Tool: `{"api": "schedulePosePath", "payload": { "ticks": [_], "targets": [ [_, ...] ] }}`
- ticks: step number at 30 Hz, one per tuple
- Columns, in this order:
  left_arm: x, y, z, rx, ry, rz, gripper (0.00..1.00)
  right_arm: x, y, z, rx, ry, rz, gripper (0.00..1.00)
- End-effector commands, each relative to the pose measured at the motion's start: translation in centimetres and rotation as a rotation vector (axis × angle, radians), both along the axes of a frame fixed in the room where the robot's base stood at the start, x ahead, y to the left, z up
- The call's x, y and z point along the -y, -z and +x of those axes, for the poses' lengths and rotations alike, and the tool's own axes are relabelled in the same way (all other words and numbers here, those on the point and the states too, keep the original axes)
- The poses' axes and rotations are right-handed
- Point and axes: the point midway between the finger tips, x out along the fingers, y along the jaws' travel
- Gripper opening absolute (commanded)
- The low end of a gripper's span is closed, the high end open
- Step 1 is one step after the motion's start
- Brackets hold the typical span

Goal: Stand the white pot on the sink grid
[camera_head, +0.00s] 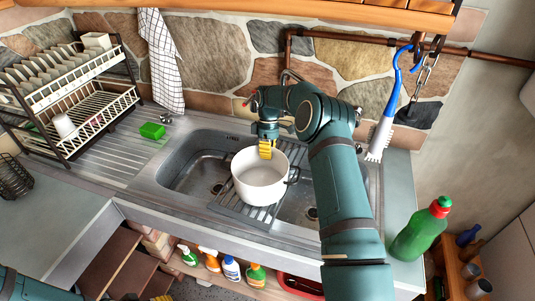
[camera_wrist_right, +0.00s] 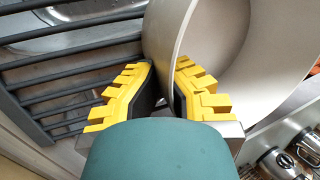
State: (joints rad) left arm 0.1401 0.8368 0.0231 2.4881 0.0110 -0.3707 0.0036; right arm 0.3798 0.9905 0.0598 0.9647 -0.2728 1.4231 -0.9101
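The white pot (camera_head: 260,178) is upright over the dark sink grid (camera_head: 232,207), which lies across the sink. I cannot tell whether its base touches the bars. My right gripper (camera_head: 266,150) is at the pot's far rim, pointing down. In the right wrist view, the yellow fingers (camera_wrist_right: 163,95) are on either side of the pot wall (camera_wrist_right: 169,40) and close against it. The grid bars (camera_wrist_right: 70,65) show beside the pot there. My left arm shows at the lower left; a yellow tip of the left gripper (camera_head: 162,298) is at the bottom edge, mostly cut off.
A dish rack (camera_head: 75,95) with plates stands at the left, with a green sponge (camera_head: 152,131) nearby. A blue-handled brush (camera_head: 385,125) hangs at the right. A green bottle (camera_head: 417,235) stands at the counter's right end. The left drainboard has free room.

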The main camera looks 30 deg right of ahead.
Motion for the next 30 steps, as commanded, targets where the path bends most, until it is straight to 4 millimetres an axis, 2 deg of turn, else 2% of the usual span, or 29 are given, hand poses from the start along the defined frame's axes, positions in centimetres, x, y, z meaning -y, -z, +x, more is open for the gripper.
{"api": "schedulePosePath", "payload": {
  "ticks": [3, 4, 6, 7, 16, 20, 30],
  "targets": [
    [0.0, 0.0, 0.0, 0.000, 0.000, 0.000, 0.46, -0.1, -0.1, 0.0, 0.001, -0.001, 0.001, 0.00],
    [0.0, 0.0, 0.0, 0.000, 0.000, 0.000, 0.46, -0.1, 0.0, 0.0, 0.000, -0.001, 0.000, 0.04],
    [0.0, 0.0, 0.0, 0.000, 0.000, 0.000, 0.46, -0.1, 0.0, 0.0, 0.000, -0.001, 0.000, 0.29],
    [0.0, 0.0, 0.0, 0.000, 0.000, 0.000, 0.46, -0.1, 0.0, 0.0, 0.000, -0.001, 0.000, 0.34],
    [0.0, 0.0, 0.0, 0.000, 0.000, 0.000, 0.46, 0.0, -0.1, 0.1, 0.000, 0.000, 0.000, 0.34],
    [0.0, 0.0, 0.0, 0.000, 0.000, 0.000, 0.46, 0.1, -0.9, 0.4, 0.003, 0.000, -0.001, 0.34],
    [0.0, -0.4, 0.0, 0.000, 0.000, -0.001, 0.46, 1.3, -6.5, 2.1, 0.002, 0.000, -0.001, 0.34]
  ]
}}
